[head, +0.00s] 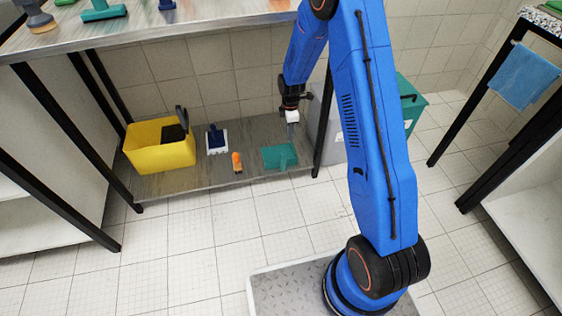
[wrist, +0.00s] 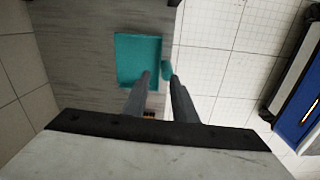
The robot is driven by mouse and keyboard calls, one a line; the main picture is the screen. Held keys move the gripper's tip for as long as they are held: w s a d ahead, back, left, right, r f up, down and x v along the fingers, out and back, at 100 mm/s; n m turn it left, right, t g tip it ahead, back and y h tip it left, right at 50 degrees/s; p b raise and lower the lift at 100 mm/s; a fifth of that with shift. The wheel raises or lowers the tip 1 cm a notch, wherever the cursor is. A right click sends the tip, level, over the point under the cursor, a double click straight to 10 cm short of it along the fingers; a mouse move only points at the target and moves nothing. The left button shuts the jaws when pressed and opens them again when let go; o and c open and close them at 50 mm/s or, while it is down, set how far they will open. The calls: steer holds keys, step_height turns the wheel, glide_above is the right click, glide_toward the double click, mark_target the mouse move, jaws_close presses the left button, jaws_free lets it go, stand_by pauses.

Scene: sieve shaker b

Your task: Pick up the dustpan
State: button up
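The dustpan (head: 272,158) is a teal flat pan with a short handle, on the lower shelf near its right end. It also shows in the wrist view (wrist: 138,55), with its handle at the pan's right edge. My gripper (head: 291,138) reaches down over the dustpan from above. In the wrist view its two grey fingers (wrist: 160,76) are apart, with the handle showing just beyond and between their tips. I see no grip on it. Whether a finger touches the handle I cannot tell.
On the lower shelf (head: 222,183) stand a yellow bin (head: 160,155), a blue-and-white brush (head: 217,140) and an orange-handled item (head: 237,162). A table leg (head: 322,135) stands close right of my gripper. The tabletop (head: 200,28) is above. Open tiled floor lies in front.

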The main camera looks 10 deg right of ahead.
glide_above(288, 161)
step_height(288, 161, down, 4)
steer(key=f, duration=0.1)
steer(key=shift+n, duration=0.4)
step_height(288, 161, down, 16)
steer(key=shift+w+a+f, duration=0.1)
stand_by(0.4)
steer(key=shift+c, duration=0.6)
jaws_close()
